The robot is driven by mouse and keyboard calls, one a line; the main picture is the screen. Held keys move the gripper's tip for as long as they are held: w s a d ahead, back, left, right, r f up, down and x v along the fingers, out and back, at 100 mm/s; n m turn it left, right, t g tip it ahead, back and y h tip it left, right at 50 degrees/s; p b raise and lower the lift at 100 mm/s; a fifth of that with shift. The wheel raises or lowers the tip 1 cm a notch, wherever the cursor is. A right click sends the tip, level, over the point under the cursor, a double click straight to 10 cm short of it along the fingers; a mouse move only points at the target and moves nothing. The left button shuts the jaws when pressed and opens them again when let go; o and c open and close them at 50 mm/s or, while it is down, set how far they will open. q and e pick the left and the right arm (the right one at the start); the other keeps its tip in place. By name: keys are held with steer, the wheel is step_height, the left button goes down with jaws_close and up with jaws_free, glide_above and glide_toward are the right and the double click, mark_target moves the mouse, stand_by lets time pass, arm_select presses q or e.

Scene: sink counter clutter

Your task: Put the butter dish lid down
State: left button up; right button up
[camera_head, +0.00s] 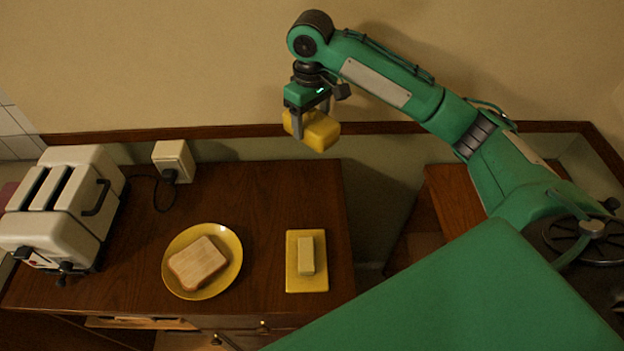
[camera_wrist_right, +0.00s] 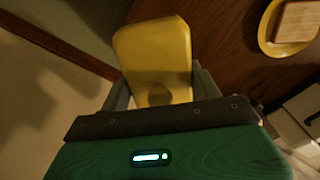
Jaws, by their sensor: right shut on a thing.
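The yellow butter dish lid (camera_head: 318,130) is held up in the air in my right gripper (camera_head: 311,118), beyond and above the counter's back right part. The lid (camera_wrist_right: 155,52) also shows between the fingers in the right wrist view. The yellow butter dish base (camera_head: 306,284) lies on the wooden counter with a pale block of butter (camera_head: 306,255) on it, uncovered. My right gripper is well above and behind the base, shut on the lid. My left gripper is not in view.
A yellow plate (camera_head: 226,271) with a slice of bread (camera_head: 198,262) stands left of the butter dish base. A white toaster (camera_head: 80,200) and a socket box (camera_head: 174,158) with a cord are farther left. Bare wooden counter (camera_head: 265,190) lies behind the base and plate.

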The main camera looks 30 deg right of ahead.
steer(key=shift+w+f, duration=0.1)
step_height(320, 180, down, 15)
steer(key=p, duration=0.3)
steer(key=shift+d, duration=0.1)
step_height(320, 180, down, 4)
steer(key=shift+r+p, duration=0.25)
steer(key=shift+p, duration=0.3)
steer(key=shift+f, duration=0.4)
steer(key=o, duration=1)
steer(key=shift+f, duration=0.1)
steer(key=shift+o, duration=0.2)
